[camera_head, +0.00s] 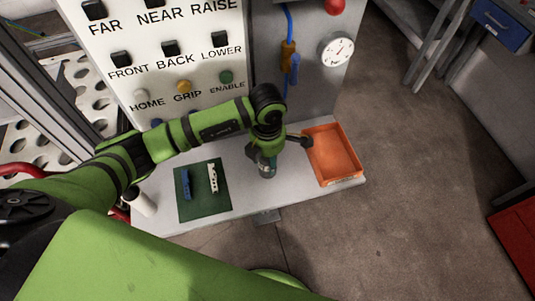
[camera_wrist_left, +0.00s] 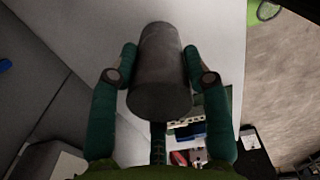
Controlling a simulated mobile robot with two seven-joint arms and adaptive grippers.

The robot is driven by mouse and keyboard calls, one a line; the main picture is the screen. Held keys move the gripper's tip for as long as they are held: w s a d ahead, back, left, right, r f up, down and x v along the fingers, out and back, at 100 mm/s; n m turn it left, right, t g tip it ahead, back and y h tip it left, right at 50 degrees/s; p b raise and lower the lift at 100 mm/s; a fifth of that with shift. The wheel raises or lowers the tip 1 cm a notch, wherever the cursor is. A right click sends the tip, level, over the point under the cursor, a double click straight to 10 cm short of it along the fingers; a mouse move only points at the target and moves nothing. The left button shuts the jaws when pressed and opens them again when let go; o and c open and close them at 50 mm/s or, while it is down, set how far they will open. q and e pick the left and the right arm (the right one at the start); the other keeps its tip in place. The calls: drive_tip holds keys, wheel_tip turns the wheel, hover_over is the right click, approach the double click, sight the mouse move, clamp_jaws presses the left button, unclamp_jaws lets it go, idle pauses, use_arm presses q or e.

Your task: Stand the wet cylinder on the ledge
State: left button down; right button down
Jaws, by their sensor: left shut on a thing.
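My left gripper (camera_head: 266,168) is above the pale ledge (camera_head: 285,193), near its middle. In the left wrist view its two green fingers (camera_wrist_left: 161,78) are shut on the sides of a dark grey cylinder (camera_wrist_left: 160,70). The cylinder's round end faces the camera, and its far end points toward the pale ledge surface (camera_wrist_left: 222,25). In the head view the gripper mostly hides the cylinder. I cannot tell whether the cylinder touches the ledge, or whether it is wet. My right gripper is not in view.
An orange tray (camera_head: 333,155) is at the ledge's right end. A green mat (camera_head: 203,207) with a blue piece (camera_head: 186,184) and a white piece (camera_head: 212,178) lies to the left. A white cylinder (camera_head: 141,203) is farther left. A button panel (camera_head: 165,50) rises behind.

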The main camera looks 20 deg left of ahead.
use_arm(q)
drive_tip(key=shift+f, duration=0.15)
drive_tip(key=c, duration=0.6)
unclamp_jaws()
wheel_tip(320, 180, up, 11)
drive_tip(key=b, duration=0.4)
drive_tip(key=shift+r, duration=0.65)
